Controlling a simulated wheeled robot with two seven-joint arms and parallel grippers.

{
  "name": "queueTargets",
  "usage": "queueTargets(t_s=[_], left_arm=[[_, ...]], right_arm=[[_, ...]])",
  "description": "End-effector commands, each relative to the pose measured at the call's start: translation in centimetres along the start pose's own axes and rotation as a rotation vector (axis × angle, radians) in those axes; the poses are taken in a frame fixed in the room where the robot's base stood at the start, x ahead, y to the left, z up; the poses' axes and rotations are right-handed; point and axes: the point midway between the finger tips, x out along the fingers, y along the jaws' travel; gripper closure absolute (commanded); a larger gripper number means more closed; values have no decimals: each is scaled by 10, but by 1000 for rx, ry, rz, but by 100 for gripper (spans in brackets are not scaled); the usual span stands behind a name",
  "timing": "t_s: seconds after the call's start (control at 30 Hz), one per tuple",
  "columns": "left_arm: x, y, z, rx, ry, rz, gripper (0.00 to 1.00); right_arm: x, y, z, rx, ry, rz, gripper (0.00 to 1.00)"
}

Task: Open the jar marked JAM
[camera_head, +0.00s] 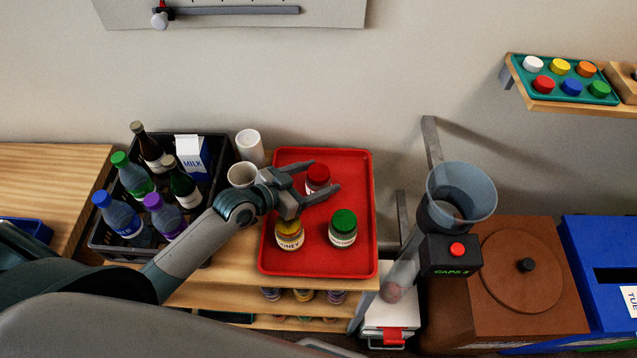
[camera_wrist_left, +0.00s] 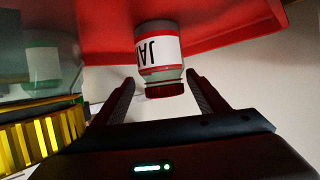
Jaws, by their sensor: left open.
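The jar marked JAM, with a red lid (camera_head: 317,173), stands on the red tray (camera_head: 363,256) toward the back. In the left wrist view the JAM jar (camera_wrist_left: 158,55) appears upside down, its red lid between the two finger lines. My left gripper (camera_head: 324,177) is open around the jar's lid, one finger on the far side and one on the near side. I see no clear contact with the lid. A honey jar with a yellow lid (camera_head: 289,229) and a jar with a green lid (camera_head: 343,228) stand nearer on the tray. My right gripper is not in view.
A black crate of bottles and a milk carton (camera_head: 193,157) stands left of the tray. Two white cups (camera_head: 249,146) are beside it. A clear funnel (camera_head: 461,193) stands at the right.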

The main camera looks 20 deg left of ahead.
Motion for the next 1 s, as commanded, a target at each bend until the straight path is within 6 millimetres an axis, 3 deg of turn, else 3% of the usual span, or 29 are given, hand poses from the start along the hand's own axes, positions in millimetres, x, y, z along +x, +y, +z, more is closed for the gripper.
queueTargets(t_s=[0.43, 0.97, 1.0], left_arm=[[44, -6, -6, 0, 1, -1, 34], [47, -5, -4, 1, 0, 0, 34], [47, -5, -4, 1, 0, 0, 38]], right_arm=[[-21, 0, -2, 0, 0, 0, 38], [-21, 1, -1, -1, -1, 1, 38], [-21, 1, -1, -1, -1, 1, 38]])
